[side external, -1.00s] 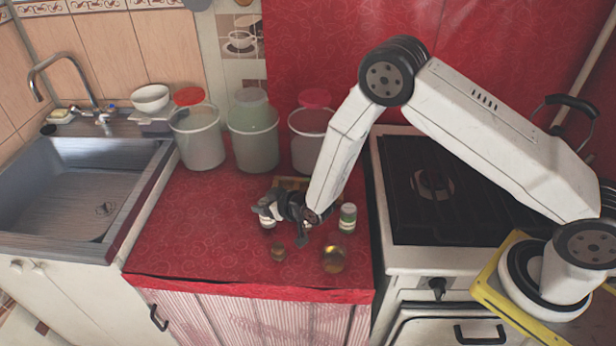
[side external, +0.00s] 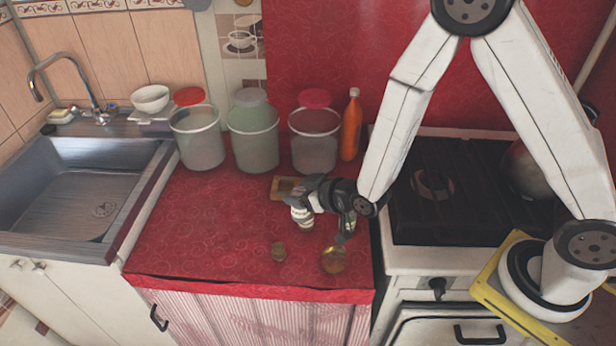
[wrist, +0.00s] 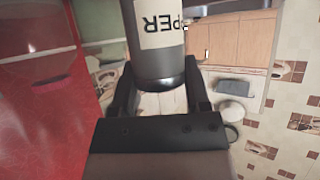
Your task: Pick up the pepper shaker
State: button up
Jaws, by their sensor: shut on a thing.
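The pepper shaker (wrist: 157,38) fills the top middle of the wrist view, a dark cylinder with a pale label reading part of "PEPPER". It stands between the two fingers of my gripper (wrist: 158,72), which is shut on it. In the side external view my gripper (side external: 306,196) is over the back right of the red counter, with the shaker (side external: 301,217) small and pale at its fingers. Its height above the cloth is hard to tell there.
Big canisters (side external: 253,137) and an orange bottle (side external: 351,128) line the back. The front left cloth is clear.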

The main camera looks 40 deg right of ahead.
jog(key=shift+v, duration=1.85)
